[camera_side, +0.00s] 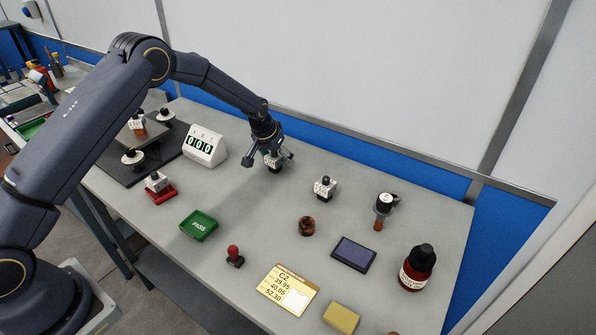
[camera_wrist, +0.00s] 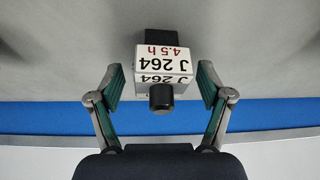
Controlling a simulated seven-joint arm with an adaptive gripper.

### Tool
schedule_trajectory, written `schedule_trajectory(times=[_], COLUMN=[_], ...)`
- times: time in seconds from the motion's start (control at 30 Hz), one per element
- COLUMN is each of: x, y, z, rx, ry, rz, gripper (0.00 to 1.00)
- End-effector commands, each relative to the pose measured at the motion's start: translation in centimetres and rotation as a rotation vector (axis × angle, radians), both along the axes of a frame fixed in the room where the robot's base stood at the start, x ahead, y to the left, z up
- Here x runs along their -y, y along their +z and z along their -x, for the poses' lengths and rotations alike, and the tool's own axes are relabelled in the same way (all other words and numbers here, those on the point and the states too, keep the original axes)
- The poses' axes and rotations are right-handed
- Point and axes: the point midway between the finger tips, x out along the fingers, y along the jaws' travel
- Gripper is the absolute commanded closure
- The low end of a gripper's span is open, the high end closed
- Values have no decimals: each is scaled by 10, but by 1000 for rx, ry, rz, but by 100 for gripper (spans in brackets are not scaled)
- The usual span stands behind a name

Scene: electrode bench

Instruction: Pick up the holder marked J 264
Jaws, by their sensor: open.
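The holder marked J 264 (camera_wrist: 165,62) is a white block with black lettering and "4.5 h" in red, seen upside down in the wrist view. It has a black knob at its near end and a dark part behind it. My gripper (camera_wrist: 160,85) is open, with one green-padded finger on each side of the block and a gap on both sides. In the side view my gripper (camera_side: 268,157) is low over the back of the bench, and the holder (camera_side: 273,163) shows partly between its fingers. Its marking is too small to read there.
A similar white holder (camera_side: 325,188) stands to the right; another (camera_side: 156,182) sits on a red tray. A green PASS tray (camera_side: 199,225), dark pad (camera_side: 354,253) and red bottle (camera_side: 417,268) stand further forward.

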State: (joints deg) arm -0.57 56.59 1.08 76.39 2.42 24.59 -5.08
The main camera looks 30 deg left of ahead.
Motion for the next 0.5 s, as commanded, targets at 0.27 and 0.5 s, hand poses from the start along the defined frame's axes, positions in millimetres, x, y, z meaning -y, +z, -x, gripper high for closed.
schedule_trajectory(times=[0.27, 0.5], x=[0, 0], y=[0, 0], z=[0, 0], rx=[0, 0], ry=[0, 0], rz=[0, 0], gripper=[34, 59])
